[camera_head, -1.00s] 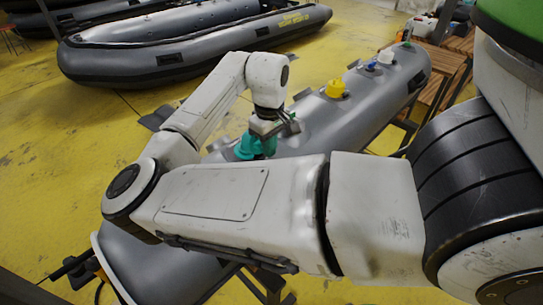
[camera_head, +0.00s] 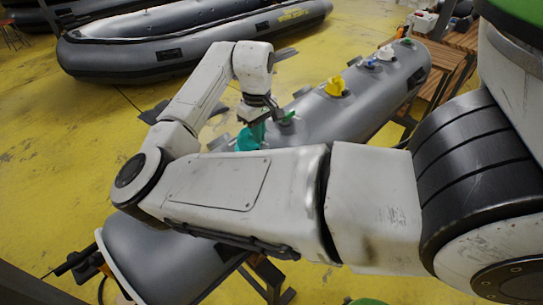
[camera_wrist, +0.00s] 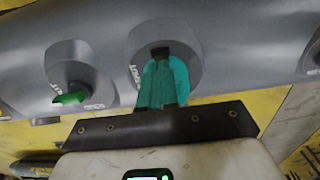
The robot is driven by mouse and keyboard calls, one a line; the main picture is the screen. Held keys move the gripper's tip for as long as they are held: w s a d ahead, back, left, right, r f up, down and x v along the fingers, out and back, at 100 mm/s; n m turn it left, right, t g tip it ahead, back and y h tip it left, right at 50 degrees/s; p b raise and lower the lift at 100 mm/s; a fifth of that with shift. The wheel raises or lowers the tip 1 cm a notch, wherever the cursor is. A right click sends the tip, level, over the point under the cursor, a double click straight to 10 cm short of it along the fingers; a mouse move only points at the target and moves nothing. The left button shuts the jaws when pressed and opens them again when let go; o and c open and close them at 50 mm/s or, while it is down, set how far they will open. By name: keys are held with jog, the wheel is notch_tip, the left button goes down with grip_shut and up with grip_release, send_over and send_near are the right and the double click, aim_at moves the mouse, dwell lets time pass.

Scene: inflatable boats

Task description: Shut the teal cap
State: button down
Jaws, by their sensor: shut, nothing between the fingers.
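The teal cap (camera_head: 244,141) is on the grey inflatable tube (camera_head: 310,118), below my gripper. In the wrist view the teal cap (camera_wrist: 179,80) shows as a bright rounded piece on a round grey patch, beside and partly behind my fingers. My gripper (camera_wrist: 160,52) is shut and empty, its teal-looking fingers with dark tips close together in front of the patch. In the head view my gripper (camera_head: 257,138) points down at the cap. I cannot tell whether it touches the cap, or whether the cap is seated; the fingers hide part of it.
A green fitting (camera_wrist: 70,98) sits on a neighbouring round patch to the left in the wrist view. Farther along the tube are a yellow cap (camera_head: 335,87), a blue one (camera_head: 371,63) and a white one (camera_head: 385,53). A grey boat (camera_head: 190,45) lies behind on yellow floor.

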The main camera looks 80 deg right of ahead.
aim_at(246, 131)
jog(key=shift+w+d+f, duration=0.1)
jog(key=shift+w+d, duration=0.3)
jog(key=shift+w, duration=0.25)
jog(key=shift+w+d, duration=0.4)
jog(key=shift+w, duration=0.2)
jog(key=shift+w+d+f, duration=0.15)
jog(key=shift+w+f, duration=0.05)
jog(key=shift+w, duration=0.25)
jog(key=shift+w+d+f, duration=0.15)
jog(key=shift+w, duration=0.3)
jog(key=shift+r, duration=0.1)
jog(key=r+p, duration=0.4)
jog(key=shift+w+d+r+p, duration=0.2)
jog(key=shift+w+d+p, duration=0.05)
jog(key=shift+w+p, duration=0.1)
jog(key=shift+s+r, duration=0.25)
jog(key=shift+r, duration=0.8)
jog(key=shift+s, duration=0.15)
